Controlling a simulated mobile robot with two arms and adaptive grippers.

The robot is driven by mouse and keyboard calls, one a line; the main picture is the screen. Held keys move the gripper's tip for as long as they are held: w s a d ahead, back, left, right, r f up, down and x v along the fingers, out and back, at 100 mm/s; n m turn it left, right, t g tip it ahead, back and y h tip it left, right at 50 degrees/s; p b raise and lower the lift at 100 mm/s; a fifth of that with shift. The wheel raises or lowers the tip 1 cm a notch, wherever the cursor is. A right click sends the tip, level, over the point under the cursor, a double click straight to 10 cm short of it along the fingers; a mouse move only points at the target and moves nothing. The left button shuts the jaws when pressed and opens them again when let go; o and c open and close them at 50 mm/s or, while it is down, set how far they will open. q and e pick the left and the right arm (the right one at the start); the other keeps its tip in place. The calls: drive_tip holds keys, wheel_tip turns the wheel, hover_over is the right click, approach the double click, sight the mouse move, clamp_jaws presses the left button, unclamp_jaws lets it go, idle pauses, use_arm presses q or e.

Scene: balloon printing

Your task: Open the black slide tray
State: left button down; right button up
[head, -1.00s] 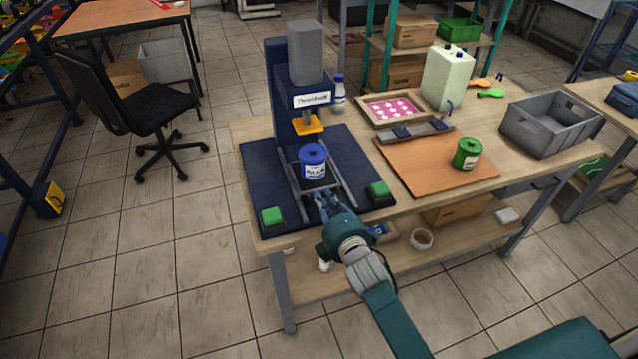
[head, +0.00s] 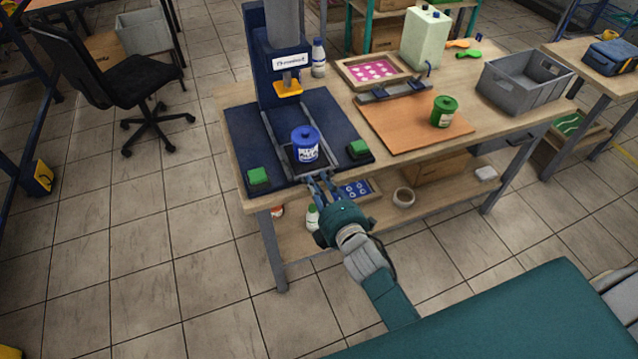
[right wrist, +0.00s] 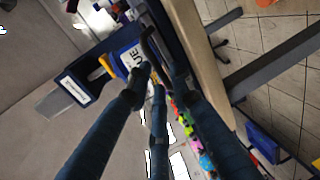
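The black slide tray (head: 291,161) lies between the two rails on the dark blue base of the press, near the base's front edge. A blue lidded can (head: 306,148) stands upright on it. My right gripper (head: 318,183) is in front of the tray, just past the table's front edge. In the right wrist view, its fingers close around the tray's dark handle (right wrist: 149,42), with the can's label (right wrist: 132,57) just beyond. The contact is partly hidden by the fingers. My left gripper is not in view.
Green buttons (head: 258,176) (head: 358,149) flank the rails. The press head with its orange plate (head: 288,89) stands behind the can. To the right are an orange-brown board (head: 400,125), a green can (head: 444,112) and a grey crate (head: 522,84). Open floor lies in front of the table.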

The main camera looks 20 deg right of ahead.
drive_tip(key=shift+s, duration=0.2)
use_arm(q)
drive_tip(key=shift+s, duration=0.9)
use_arm(e)
drive_tip(key=v, duration=1.1)
drive_tip(key=shift+s, duration=0.3)
drive_tip(key=shift+r, duration=0.1)
drive_tip(key=s+f+m+g, duration=0.2)
drive_tip(key=s+f, duration=0.2)
drive_tip(key=f, duration=0.6)
drive_tip(key=s+f+m+g, duration=0.2)
drive_tip(key=s+f+m, duration=0.1)
drive_tip(key=f, duration=0.7)
drive_tip(key=s+f+m+g, duration=0.2)
drive_tip(key=s+f+g, duration=0.15)
drive_tip(key=f, duration=0.55)
drive_tip(key=s+d+f+m+g, duration=0.1)
drive_tip(key=s+f+m+g, duration=0.1)
drive_tip(key=s+f, duration=0.4)
drive_tip(key=s+d+f+m+g, duration=0.2)
drive_tip(key=s+f+m, duration=0.2)
drive_tip(key=s+f, duration=0.3)
drive_tip(key=s+d+f+m+g, duration=0.1)
drive_tip(key=s+f+m+g, duration=0.2)
drive_tip(key=s, duration=1.2)
wheel_tip(320, 180, down, 3)
drive_tip(key=shift+f+h, duration=0.25)
drive_tip(key=shift+h, duration=0.05)
